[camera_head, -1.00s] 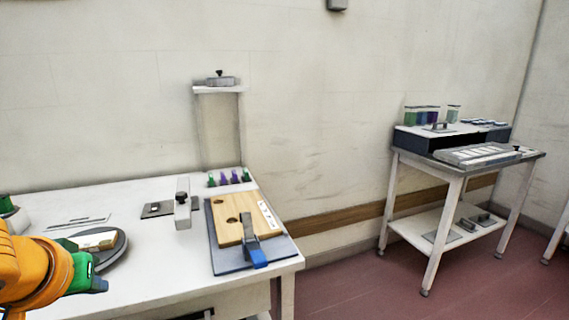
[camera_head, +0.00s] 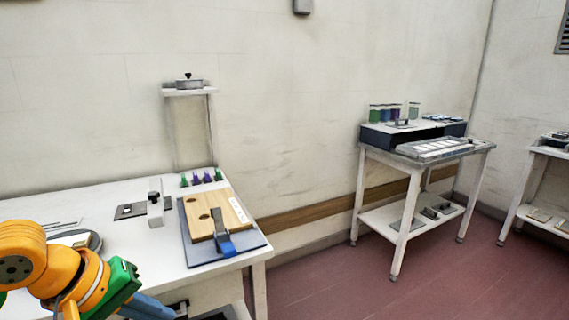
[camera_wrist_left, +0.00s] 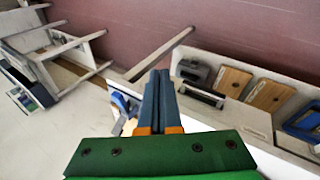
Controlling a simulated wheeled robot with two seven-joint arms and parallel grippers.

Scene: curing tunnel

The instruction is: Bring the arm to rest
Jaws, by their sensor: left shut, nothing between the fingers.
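My left arm (camera_head: 85,280) is orange and comes in at the lower left of the head view, in front of the white workbench. Its green gripper body is low in the picture, and the blue fingers (camera_head: 150,306) point down and right, partly cut off by the lower edge. In the left wrist view the two blue fingers (camera_wrist_left: 159,98) lie together, shut, with nothing between them. My right gripper is in neither view.
The white workbench (camera_head: 115,258) carries a wooden board (camera_head: 232,208) with a blue-handled clamp on a grey mat. A white side table (camera_head: 373,152) with bottles and a tray stands at the right. Red floor (camera_head: 330,285) lies open between. The wrist view shows a lower shelf with wooden blocks (camera_wrist_left: 270,95).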

